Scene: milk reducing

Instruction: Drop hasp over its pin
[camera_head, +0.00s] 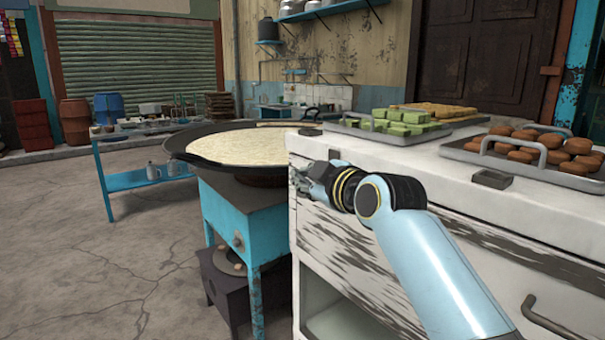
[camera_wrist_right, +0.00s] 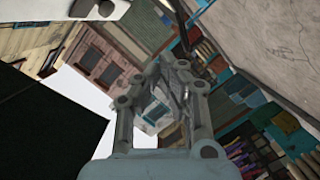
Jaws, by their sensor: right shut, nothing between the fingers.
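My right gripper (camera_head: 306,182) is shut and empty at the upper left corner of the white, worn cabinet (camera_head: 345,232). In the right wrist view its linked fingers (camera_wrist_right: 168,88) reach away from the camera with nothing between them. A small dark metal fitting (camera_head: 310,131) lies on the cabinet top's left edge, above the gripper and apart from it. A second dark fitting (camera_head: 492,179) sits at the top's front edge, to the right. I cannot tell for sure whether either is the hasp, and I cannot make out a pin. My left gripper is not in view.
Trays of green sweets (camera_head: 398,124), yellow pieces (camera_head: 440,110) and brown sweets (camera_head: 540,148) cover much of the cabinet top. A wide pan (camera_head: 215,147) of pale food stands on a blue stove (camera_head: 240,215) to the left. The floor at left is clear.

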